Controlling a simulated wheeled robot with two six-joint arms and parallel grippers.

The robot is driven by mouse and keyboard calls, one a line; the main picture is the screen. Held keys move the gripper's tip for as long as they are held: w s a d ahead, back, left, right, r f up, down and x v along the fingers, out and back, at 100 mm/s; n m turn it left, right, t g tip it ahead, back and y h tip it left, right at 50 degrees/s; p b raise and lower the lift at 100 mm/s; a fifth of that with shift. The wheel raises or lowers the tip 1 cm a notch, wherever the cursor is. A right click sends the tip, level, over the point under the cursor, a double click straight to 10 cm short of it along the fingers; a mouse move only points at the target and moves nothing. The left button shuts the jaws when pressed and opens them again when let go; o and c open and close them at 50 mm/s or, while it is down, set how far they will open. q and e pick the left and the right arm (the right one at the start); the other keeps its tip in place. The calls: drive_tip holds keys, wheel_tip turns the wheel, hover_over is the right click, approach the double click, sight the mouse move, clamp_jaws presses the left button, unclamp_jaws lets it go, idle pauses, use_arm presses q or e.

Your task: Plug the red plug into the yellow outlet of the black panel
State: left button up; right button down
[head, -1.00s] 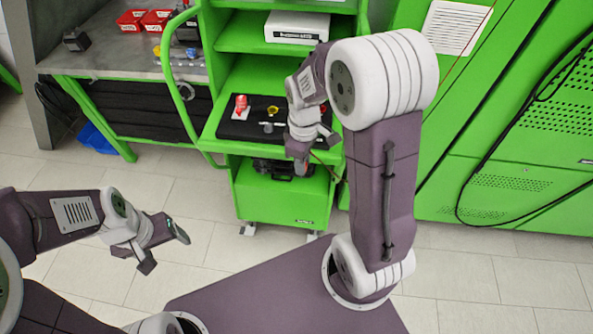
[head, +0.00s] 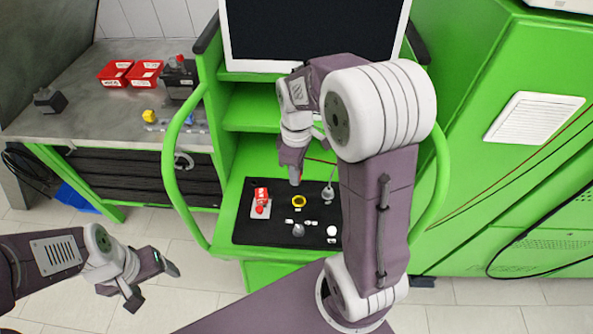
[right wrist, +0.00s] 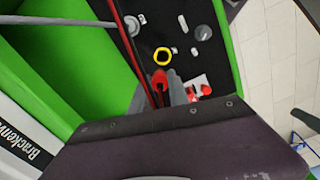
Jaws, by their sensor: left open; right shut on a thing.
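The black panel (head: 245,232) lies on the green cart's shelf. The yellow outlet (head: 298,201), a ring, sits on its upper part and also shows in the right wrist view (right wrist: 162,56). My right gripper (head: 294,181) is just behind the outlet in the head view. In the right wrist view my right gripper (right wrist: 166,90) is shut on the red plug (right wrist: 160,77), with red cables running from it. The plug's tip is close to the outlet, apart from it in the picture; its height above the panel is unclear. My left gripper (head: 150,283) is open and empty, away from the cart.
A red switch on a white plate (head: 261,205) and several grey and white fittings stand on the panel. A thin grey rod (head: 332,175) rises beside the outlet. Green handrails (head: 170,160) flank the cart. A workbench (head: 90,115) with red bins is at left.

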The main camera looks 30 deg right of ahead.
drive_tip(key=shift+w+r, duration=0.1)
drive_tip(key=shift+w, duration=0.05)
drive_tip(key=f+b, duration=0.1)
drive_tip(key=s+f+b, duration=0.1)
drive_tip(key=b, duration=0.1)
drive_tip(key=shift+s+f, duration=0.25)
drive_tip(key=shift+f, duration=0.1)
drive_tip(key=f+b, duration=0.3)
drive_tip(key=shift+s, duration=0.25)
drive_tip(key=shift+s+f, duration=0.1)
drive_tip(key=shift+f, duration=0.15)
drive_tip(key=shift+f+b, duration=0.4)
drive_tip(key=shift+b, duration=0.05)
drive_tip(key=shift+w+f, duration=0.2)
drive_tip(key=shift+w, duration=0.1)
use_arm(q)
wheel_tip(320, 180, down, 6)
drive_tip(key=s, duration=0.1)
drive_tip(key=shift+s+f, duration=0.15)
drive_tip(key=shift+f, duration=0.05)
